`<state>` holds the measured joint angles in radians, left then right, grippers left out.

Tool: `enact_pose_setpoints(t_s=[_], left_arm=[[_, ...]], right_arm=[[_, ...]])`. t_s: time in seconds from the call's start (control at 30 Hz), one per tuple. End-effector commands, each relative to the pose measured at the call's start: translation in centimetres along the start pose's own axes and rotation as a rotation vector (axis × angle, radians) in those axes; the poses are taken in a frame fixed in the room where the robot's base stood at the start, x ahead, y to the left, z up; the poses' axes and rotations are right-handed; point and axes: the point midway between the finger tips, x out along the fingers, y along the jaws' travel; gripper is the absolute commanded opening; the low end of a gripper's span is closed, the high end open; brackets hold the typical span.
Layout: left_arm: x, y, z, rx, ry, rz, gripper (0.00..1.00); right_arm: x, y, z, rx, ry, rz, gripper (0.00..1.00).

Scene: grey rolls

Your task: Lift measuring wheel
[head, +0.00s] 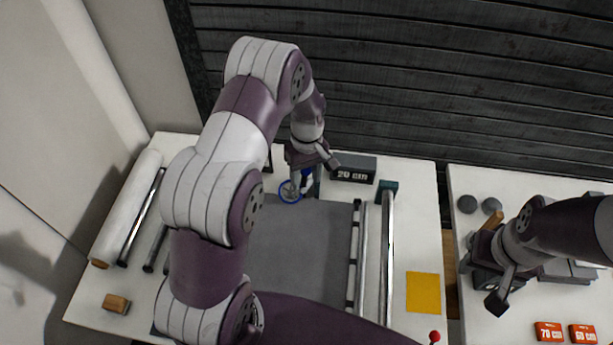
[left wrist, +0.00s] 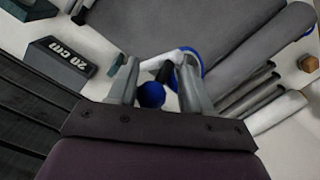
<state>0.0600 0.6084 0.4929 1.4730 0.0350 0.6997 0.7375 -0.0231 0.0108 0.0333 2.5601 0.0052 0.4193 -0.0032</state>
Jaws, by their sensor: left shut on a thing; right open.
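I cannot tell whether the wheel touches the sheet. My right gripper (head: 484,268) is open over the right table, near dark grey blocks.
A dark "20 cm" block (head: 354,170) stands behind the sheet. A white roll (head: 128,208) and dark rods lie at left, metal bars (head: 388,255) at right. A yellow square (head: 423,293) and orange labels (head: 549,332) lie on the tables. A gap separates the tables.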

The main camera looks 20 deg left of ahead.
Motion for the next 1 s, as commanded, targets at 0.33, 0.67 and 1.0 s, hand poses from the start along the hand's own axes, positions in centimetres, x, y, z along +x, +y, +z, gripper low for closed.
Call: enact_pose_setpoints(t_s=[0.33,0.67,1.0], left_arm=[[0.08,0.26,-0.50,0.004,0.016,0.012,0.58],[0.25,0.12,-0.41,0.005,0.013,0.007,0.58],[-0.67,0.18,-0.40,0.004,0.015,0.009,0.58]], right_arm=[[0.15,0.00,0.02,0.000,0.000,0.000,0.43],[0.16,0.00,0.02,0.000,0.000,0.000,0.43],[0.79,0.00,0.09,0.000,0.000,0.000,0.43]])
